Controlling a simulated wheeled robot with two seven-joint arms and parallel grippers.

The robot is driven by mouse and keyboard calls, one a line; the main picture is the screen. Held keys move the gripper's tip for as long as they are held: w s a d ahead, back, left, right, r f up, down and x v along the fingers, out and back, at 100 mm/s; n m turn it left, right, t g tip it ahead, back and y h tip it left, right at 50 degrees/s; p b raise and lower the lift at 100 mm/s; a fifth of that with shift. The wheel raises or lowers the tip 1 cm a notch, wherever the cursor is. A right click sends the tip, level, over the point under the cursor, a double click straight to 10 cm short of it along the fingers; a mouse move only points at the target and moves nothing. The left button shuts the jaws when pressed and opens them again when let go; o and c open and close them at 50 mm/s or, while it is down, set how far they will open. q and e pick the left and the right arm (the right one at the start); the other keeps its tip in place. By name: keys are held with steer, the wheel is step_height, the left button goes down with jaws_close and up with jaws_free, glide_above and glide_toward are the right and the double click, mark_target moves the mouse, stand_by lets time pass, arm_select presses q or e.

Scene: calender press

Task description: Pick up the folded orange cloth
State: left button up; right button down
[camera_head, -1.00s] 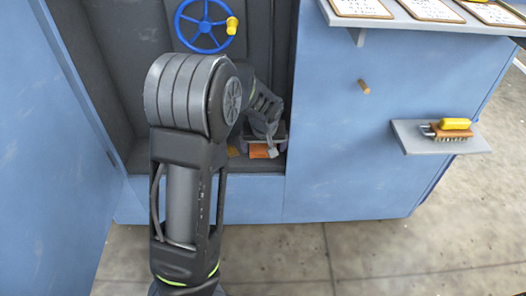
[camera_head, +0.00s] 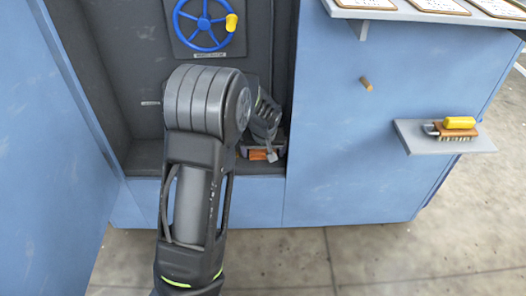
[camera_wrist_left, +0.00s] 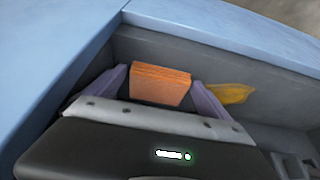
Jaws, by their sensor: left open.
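The folded orange cloth (camera_head: 258,154) lies low inside the dark recess of the blue machine. In the left wrist view it shows as a layered orange block (camera_wrist_left: 162,84). My left gripper (camera_head: 264,149) reaches down into the recess at the cloth. In the left wrist view the two purple fingers of the left gripper (camera_wrist_left: 158,92) stand apart, one on each side of the cloth, and the cloth shows between them. I cannot tell whether either finger touches it. The lower part of the cloth is hidden behind the gripper body. My right gripper is not in view.
A yellow cloth-like piece (camera_wrist_left: 228,92) lies beside the right finger. The recess walls (camera_wrist_left: 150,45) are close around the gripper. A blue handwheel (camera_head: 204,22) is above. A shelf (camera_head: 420,140) with a brush (camera_head: 452,132) and a peg (camera_head: 366,83) project at right.

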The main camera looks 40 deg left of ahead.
mark_target(263, 154)
arm_select(q)
steer(key=shift+c, duration=0.4)
steer(key=c, duration=1)
steer(key=shift+c, duration=0.2)
steer(key=shift+r, duration=0.1)
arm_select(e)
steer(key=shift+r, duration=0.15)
arm_select(q)
steer(key=shift+p+v, duration=0.75)
steer(key=shift+p, duration=0.05)
step_height(263, 154, up, 6)
steer(key=p, duration=0.3)
steer(key=shift+w+a, duration=0.1)
steer(key=shift+w, duration=0.05)
steer(key=s+d+p, duration=0.7)
steer(key=s+d, duration=0.5)
steer(key=s, duration=0.3)
steer(key=shift+s+f, duration=0.3)
steer(key=shift+s, duration=0.1)
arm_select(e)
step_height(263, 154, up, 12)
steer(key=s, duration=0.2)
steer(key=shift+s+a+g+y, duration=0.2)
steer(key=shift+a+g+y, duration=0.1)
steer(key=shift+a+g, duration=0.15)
